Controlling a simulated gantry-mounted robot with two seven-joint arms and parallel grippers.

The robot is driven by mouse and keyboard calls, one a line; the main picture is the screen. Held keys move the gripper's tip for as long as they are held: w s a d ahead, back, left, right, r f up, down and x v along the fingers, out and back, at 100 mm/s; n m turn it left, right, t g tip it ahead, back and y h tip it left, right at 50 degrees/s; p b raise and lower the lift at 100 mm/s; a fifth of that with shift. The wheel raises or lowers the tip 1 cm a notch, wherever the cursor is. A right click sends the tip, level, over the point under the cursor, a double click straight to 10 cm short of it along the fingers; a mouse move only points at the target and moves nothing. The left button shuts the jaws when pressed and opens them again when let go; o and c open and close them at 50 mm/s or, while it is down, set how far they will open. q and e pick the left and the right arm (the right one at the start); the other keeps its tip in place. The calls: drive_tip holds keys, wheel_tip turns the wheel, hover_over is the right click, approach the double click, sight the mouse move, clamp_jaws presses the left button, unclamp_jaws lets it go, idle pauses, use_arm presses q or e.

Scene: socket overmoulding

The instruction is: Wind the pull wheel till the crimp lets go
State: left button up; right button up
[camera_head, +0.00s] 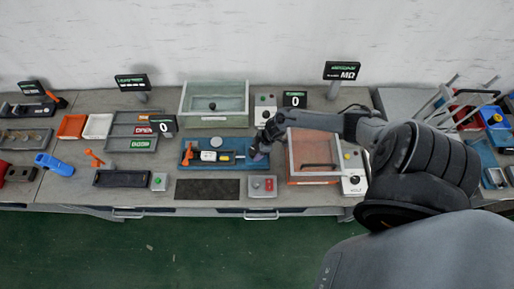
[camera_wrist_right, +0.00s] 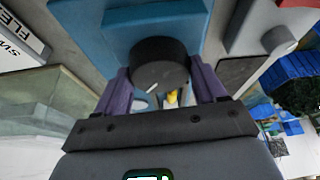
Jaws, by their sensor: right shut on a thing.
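The pull wheel (camera_wrist_right: 158,65) is a dark round knob with a white mark, on a blue body (camera_wrist_right: 155,15) in the right wrist view. My right gripper (camera_wrist_right: 160,72) is shut on it, one purple finger at each side. In the head view my right gripper (camera_head: 258,153) is at the right end of the blue pull tester (camera_head: 228,167), hiding the wheel there. The tester carries an orange lever (camera_head: 187,153), a round grey dial (camera_head: 216,142) and small white and yellow parts (camera_head: 226,157). The crimp is too small to make out. My left gripper is not in view.
A display reading 0 (camera_head: 163,124) stands left of the tester, another (camera_head: 295,99) behind it. A clear-lidded orange box (camera_head: 314,178) is close on the right, under my forearm. A green glass box (camera_head: 214,118) is behind. A dark mat (camera_head: 207,190) lies in front.

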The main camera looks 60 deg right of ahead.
drive_tip(key=o, duration=1)
drive_tip(key=shift+r, duration=0.1)
drive_tip(key=shift+p+v, duration=0.75)
drive_tip(key=shift+v, duration=4.55)
